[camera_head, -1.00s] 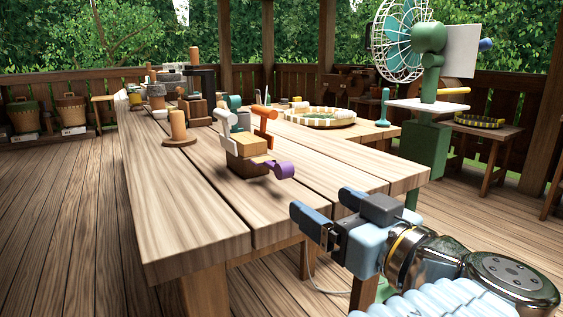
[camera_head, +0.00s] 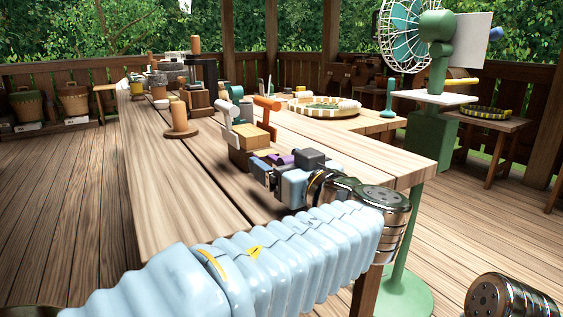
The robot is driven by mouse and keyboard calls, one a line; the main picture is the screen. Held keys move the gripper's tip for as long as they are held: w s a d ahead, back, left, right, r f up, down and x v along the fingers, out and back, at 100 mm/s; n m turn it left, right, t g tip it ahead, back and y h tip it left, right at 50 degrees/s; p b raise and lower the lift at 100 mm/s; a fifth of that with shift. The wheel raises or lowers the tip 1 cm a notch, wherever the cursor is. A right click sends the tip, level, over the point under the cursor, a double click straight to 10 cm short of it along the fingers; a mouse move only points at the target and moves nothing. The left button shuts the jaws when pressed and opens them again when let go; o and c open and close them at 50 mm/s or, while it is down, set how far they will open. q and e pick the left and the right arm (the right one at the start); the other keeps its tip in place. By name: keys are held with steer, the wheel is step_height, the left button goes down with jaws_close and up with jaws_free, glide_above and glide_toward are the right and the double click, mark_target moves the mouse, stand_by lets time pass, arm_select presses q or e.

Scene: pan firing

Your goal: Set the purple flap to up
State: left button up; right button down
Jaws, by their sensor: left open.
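The purple flap (camera_head: 286,159) sits low at the block's near right side and is mostly hidden behind my left gripper. My left gripper (camera_head: 264,168) is open, pointing left, right at the purple flap. I cannot tell whether the flap is between the fingers or touching them. My right gripper is out of view.
The long plank table (camera_head: 190,200) is clear at its near left. A wooden peg on a round base (camera_head: 180,120) stands left of the device. A green fan (camera_head: 437,60) stands at the right, and a round tray (camera_head: 322,112) lies behind. My left arm crosses the table's near edge.

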arm_select(q)
steer(key=shift+c, duration=0.3)
steer(key=c, duration=1.4)
steer(key=shift+w+a+r+g+h+p, duration=0.15)
steer(key=shift+r+g+h+p, duration=0.85)
steer(key=shift+r+g+p, duration=0.5)
steer(key=p, duration=0.1)
steer(key=r+g+h+p, duration=0.1)
steer(key=shift+w+a+p, duration=0.1)
steer(key=shift+w+p, duration=0.1)
steer(key=shift+p, duration=0.15)
steer(key=shift+w+a+r+g+h+p, duration=0.1)
steer(key=shift+g+h+p, duration=0.2)
steer(key=shift+g+p, duration=0.2)
steer(key=shift+w+a+r+g+h+p, duration=0.1)
steer(key=shift+g+h+p, duration=0.25)
steer(key=shift+p, duration=0.2)
steer(key=o, duration=1.5)
steer(key=shift+c, duration=0.2)
